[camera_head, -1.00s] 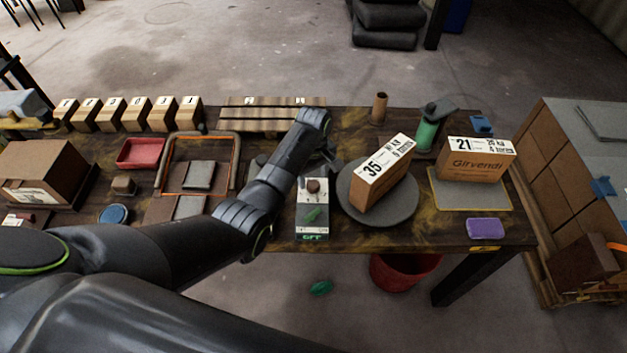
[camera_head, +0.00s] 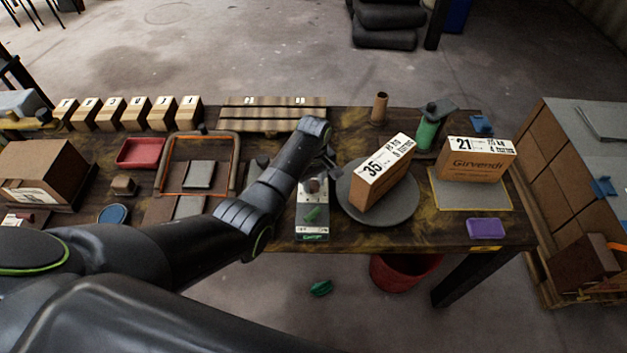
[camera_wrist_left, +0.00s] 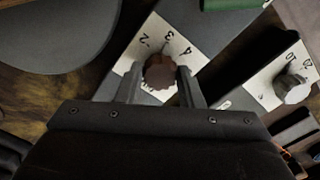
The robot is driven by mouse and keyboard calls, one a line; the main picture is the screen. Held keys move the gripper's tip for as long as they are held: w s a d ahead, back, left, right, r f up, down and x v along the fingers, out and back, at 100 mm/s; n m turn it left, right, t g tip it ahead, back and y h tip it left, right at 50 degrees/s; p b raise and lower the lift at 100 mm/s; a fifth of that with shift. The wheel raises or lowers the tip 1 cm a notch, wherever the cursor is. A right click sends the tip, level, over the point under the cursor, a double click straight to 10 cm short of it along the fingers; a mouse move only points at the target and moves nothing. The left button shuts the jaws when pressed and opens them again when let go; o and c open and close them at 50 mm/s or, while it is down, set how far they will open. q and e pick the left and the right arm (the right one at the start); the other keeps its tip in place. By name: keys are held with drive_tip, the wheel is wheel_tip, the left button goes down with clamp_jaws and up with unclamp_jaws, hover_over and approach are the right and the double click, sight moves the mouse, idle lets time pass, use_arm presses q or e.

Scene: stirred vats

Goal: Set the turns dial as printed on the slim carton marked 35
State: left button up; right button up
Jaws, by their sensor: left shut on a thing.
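The slim carton marked 35 (camera_head: 383,182) stands on a round grey turntable (camera_head: 408,213). Its top label carries the large 35 and smaller lines that I cannot read surely. My left gripper (camera_head: 322,176) is over this knob. In the left wrist view its fingers are shut on the brown knob (camera_wrist_left: 160,72), on a white scale showing 2, 3 and 4. The knob's pointer is not clear. My right gripper is out of view.
A grey knob (camera_wrist_left: 292,89) on another white scale is right of my gripper in the wrist view. A carton marked 21 (camera_head: 477,160) stands on a mat at the right. A green bottle (camera_head: 427,132) is behind the turntable, and a purple block (camera_head: 486,228) lies at the front right.

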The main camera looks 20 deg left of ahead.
use_arm(q)
drive_tip(key=m+p, duration=0.2)
drive_tip(key=m, duration=0.1)
drive_tip(key=shift+r+m+p, duration=0.15)
drive_tip(key=shift+m+p, duration=0.15)
drive_tip(key=shift+m, duration=0.1)
drive_tip(key=m+p, duration=0.1)
drive_tip(key=m, duration=0.1)
drive_tip(key=shift+a+m, duration=0.1)
drive_tip(key=shift+m, duration=0.3)
drive_tip(key=m+p, duration=0.1)
drive_tip(key=m, duration=0.2)
drive_tip(key=shift+m, duration=0.3)
drive_tip(key=m+p, duration=0.1)
drive_tip(key=m, duration=0.3)
drive_tip(key=shift+a+m, duration=0.1)
drive_tip(key=shift+m, duration=1.7)
drive_tip(key=shift+p, duration=0.3)
drive_tip(key=o, duration=1)
